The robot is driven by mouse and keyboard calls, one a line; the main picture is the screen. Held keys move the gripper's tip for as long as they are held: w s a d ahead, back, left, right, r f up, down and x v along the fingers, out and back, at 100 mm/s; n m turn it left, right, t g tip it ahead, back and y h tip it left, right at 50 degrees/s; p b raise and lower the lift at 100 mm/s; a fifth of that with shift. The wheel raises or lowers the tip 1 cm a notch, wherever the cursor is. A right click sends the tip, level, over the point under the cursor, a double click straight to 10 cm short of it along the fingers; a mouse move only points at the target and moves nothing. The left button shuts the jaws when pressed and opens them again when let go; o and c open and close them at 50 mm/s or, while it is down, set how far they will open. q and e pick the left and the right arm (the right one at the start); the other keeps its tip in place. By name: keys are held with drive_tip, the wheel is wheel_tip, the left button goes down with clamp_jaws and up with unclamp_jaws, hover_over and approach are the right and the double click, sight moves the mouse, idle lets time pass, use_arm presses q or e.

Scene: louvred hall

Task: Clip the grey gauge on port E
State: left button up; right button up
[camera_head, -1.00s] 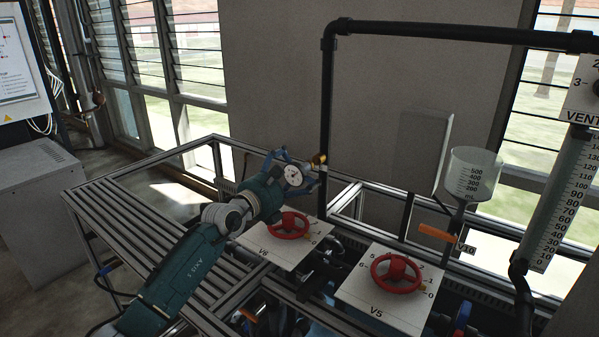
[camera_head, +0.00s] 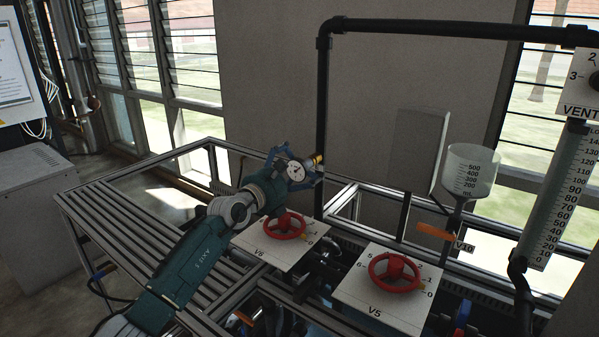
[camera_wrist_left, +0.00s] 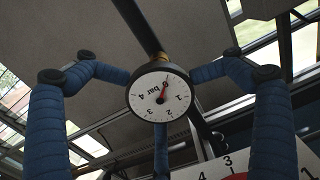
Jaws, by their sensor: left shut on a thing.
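The gauge (camera_head: 295,172) has a round white dial, a black rim and a red needle. It also shows in the left wrist view (camera_wrist_left: 160,97), marked in bar. My left gripper (camera_head: 296,165) is shut on it, with blue fingers around it, above the V6 panel. A brass fitting (camera_head: 318,159) shows just behind the gauge, beside the black vertical pipe (camera_head: 322,110). I cannot tell whether the gauge is joined to the pipe. No port E label is readable. My right gripper is not in view.
The red V6 handwheel (camera_head: 285,226) is below the gauge, and the red V5 handwheel (camera_head: 396,272) is at its lower right. A clear measuring funnel (camera_head: 470,172) and an orange lever (camera_head: 435,231) stand to the right. The slatted bench top (camera_head: 135,235) at left is bare.

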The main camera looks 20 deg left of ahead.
sight(296, 171)
use_arm(q)
drive_tip(key=o, duration=2)
drive_tip(key=p+v, duration=0.5)
drive_tip(key=v, duration=0.1)
drive_tip(key=shift+r, duration=0.15)
drive_tip(key=shift+s+a+p, duration=0.15)
drive_tip(key=shift+s+p, duration=0.35)
